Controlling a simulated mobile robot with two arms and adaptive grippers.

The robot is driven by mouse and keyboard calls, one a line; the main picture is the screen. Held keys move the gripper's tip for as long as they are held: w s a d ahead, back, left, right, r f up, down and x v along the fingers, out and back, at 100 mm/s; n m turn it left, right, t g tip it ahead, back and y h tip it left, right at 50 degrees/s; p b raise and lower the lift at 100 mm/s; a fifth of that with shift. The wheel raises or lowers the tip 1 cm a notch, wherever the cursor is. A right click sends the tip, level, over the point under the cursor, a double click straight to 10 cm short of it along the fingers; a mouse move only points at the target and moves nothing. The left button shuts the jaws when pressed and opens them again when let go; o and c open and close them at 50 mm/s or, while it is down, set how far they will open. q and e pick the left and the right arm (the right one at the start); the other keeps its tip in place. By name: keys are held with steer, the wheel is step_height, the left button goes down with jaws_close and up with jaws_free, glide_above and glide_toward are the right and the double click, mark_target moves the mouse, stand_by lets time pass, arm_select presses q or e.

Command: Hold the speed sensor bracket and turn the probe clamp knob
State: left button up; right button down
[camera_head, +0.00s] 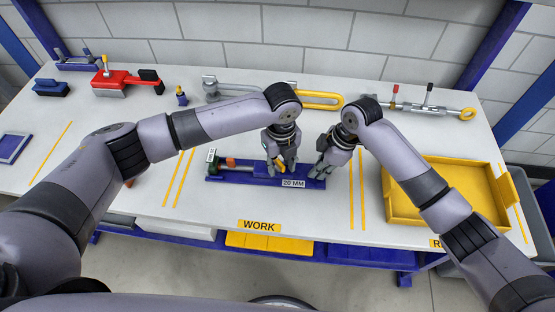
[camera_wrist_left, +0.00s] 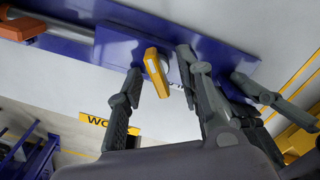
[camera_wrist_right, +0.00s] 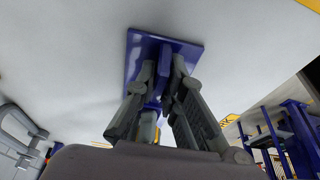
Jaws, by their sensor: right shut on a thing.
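The blue speed sensor bracket (camera_head: 238,178) lies on the white bench with a "20 MM" label on its front. My right gripper (camera_head: 318,173) is at its right end, shut on an upright blue tab (camera_wrist_right: 163,72) that shows in the right wrist view. The probe clamp knob (camera_wrist_left: 157,72) is yellow-orange and stands up from the bracket in the left wrist view. My left gripper (camera_head: 279,170) is above it, with its fingers open on either side of the knob. A gap shows on the left finger's side; contact on the other side is unclear.
A yellow tray (camera_head: 437,211) sits to the right. A red clamp tool (camera_head: 118,80), a grey shackle (camera_head: 230,88) and a yellow-ended part (camera_head: 318,98) lie at the back. My two grippers are close together. The bench's front left is mostly clear.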

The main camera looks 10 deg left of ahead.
mark_target(281, 163)
arm_select(q)
steer(key=shift+r, duration=0.1)
step_height(281, 163, up, 20)
stand_by(1.4)
arm_select(e)
steer(key=c, duration=1.6)
jaws_free()
